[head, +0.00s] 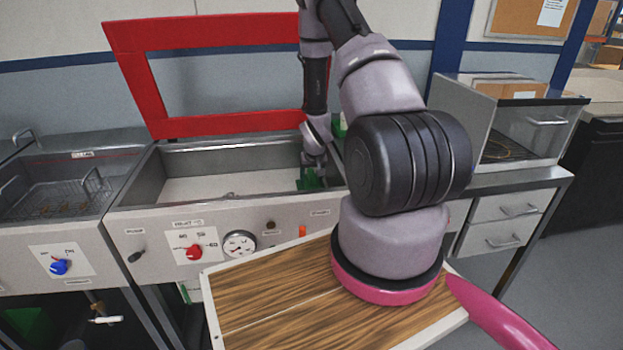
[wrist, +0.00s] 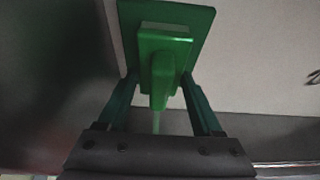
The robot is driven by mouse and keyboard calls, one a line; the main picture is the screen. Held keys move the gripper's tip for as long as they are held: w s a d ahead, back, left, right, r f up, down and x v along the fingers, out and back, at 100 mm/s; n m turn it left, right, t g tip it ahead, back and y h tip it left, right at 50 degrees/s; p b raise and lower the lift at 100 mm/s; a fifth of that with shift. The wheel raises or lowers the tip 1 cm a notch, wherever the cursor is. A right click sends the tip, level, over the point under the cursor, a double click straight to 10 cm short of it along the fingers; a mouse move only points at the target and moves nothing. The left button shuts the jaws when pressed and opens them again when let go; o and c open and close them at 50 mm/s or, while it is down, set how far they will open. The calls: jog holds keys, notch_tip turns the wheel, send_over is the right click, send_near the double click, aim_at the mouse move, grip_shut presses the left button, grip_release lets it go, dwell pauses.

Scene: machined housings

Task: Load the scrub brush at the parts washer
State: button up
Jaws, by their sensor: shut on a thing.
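The parts washer is an open steel basin (head: 235,190) with its red-framed lid (head: 215,30) raised. My gripper (head: 311,172) reaches down into the right end of the basin. In the wrist view its two green fingers (wrist: 160,82) are shut on a green piece with a flat plate, a block and a narrow grip, which I take for the scrub brush (wrist: 180,38). The green piece also shows in the head view (head: 307,184), low in the basin near the front wall. Its bristles are hidden, and I cannot tell whether it touches the basin floor.
The front panel has a red knob (head: 194,252) and a gauge (head: 239,244). A second basin with a wire basket (head: 62,190) is at left. A glass-fronted cabinet (head: 530,125) stands at right. The basin's left and middle floor looks clear.

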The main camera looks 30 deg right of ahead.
aim_at(310, 170)
jog(key=shift+r, duration=3.4)
